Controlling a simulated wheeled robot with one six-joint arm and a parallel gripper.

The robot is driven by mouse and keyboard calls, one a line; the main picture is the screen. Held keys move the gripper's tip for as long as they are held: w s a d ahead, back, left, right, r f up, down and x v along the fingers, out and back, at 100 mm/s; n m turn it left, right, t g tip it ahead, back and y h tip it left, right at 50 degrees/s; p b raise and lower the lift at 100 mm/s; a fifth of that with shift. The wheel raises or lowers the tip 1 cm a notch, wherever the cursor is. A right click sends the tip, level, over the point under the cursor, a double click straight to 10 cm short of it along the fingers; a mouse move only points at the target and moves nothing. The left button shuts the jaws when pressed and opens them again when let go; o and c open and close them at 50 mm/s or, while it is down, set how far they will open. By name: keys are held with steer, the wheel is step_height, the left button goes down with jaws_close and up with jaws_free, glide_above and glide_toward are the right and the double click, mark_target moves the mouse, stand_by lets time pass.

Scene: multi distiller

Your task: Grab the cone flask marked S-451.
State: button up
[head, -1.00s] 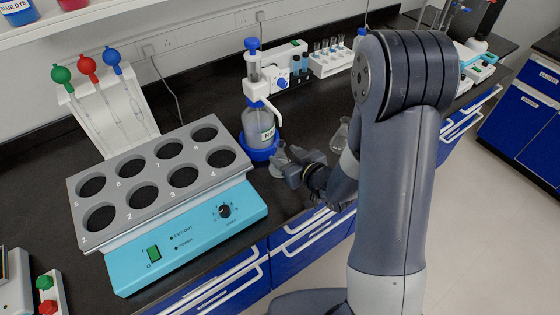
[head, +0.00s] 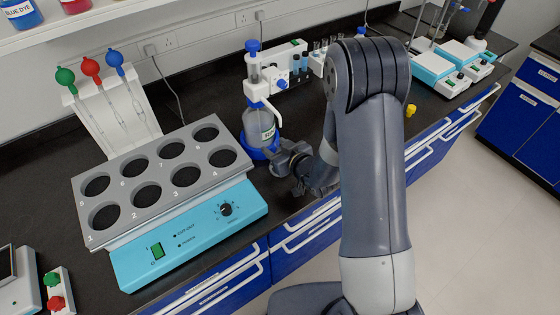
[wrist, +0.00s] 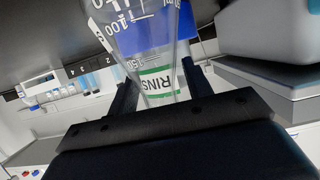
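A clear cone flask with white graduation marks (wrist: 135,25) stands close in front of my gripper in the wrist view, which appears upside down. Its narrow part lies between my two dark fingers (wrist: 160,92), with a visible gap at the right finger. No S-451 marking is readable. In the head view my gripper (head: 283,160) is low over the bench, just right of the blue-based dispenser bottle, and hides this flask. My gripper looks open around the flask.
The dispenser bottle (head: 258,128) stands close behind my gripper; its green RINS label (wrist: 160,82) shows through the glass. A turquoise heating block with numbered wells (head: 190,235) is left. A small yellow object (head: 410,110) lies right of my arm.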

jaws_close()
steer(key=shift+r, duration=0.2)
stand_by(0.3)
